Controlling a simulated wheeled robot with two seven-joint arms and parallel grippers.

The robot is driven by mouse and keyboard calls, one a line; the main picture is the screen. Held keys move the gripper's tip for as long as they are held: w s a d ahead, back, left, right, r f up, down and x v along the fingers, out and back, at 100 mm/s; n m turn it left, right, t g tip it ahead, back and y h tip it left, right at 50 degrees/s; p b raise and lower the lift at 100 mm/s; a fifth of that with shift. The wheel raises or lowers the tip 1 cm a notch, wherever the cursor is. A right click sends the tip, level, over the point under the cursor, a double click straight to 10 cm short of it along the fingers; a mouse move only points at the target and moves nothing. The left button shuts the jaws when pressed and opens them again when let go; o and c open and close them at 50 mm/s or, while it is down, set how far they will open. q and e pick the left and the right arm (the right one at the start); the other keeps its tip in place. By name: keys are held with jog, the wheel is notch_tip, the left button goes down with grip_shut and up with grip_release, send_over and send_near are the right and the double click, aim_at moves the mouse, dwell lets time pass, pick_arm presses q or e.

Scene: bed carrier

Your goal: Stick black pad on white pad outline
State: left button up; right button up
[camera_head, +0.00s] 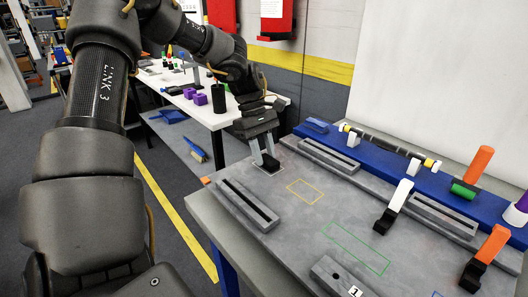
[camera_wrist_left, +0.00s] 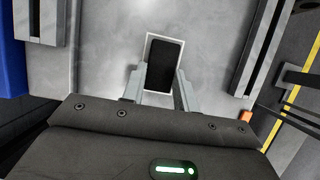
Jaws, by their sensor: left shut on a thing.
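The black pad (camera_wrist_left: 165,65) is between the fingers of my left gripper (camera_wrist_left: 161,88), which is shut on it. In the left wrist view the pad lies over the white outline (camera_wrist_left: 150,50) on the grey board (camera_wrist_left: 104,55), slightly turned against it. The outline's left and top edges show beside the pad. Whether the pad touches the board cannot be told. In the head view my left gripper (camera_head: 265,162) points down at the board's far left corner, and the pad is mostly hidden by the fingers. My right gripper is not in view.
On the board are a yellow outline (camera_head: 305,192), a green outline (camera_head: 357,246) and a slotted grey block (camera_head: 249,204) near the gripper. A blue rack (camera_head: 380,166) and clamps with white (camera_head: 401,195) and orange (camera_head: 494,244) handles stand to the right.

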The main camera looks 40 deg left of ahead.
pick_arm(q)
jog(key=shift+f, duration=0.15)
dwell(0.7)
jog(key=o, duration=0.9)
jog(key=p+v, duration=0.1)
jog(key=v, duration=1)
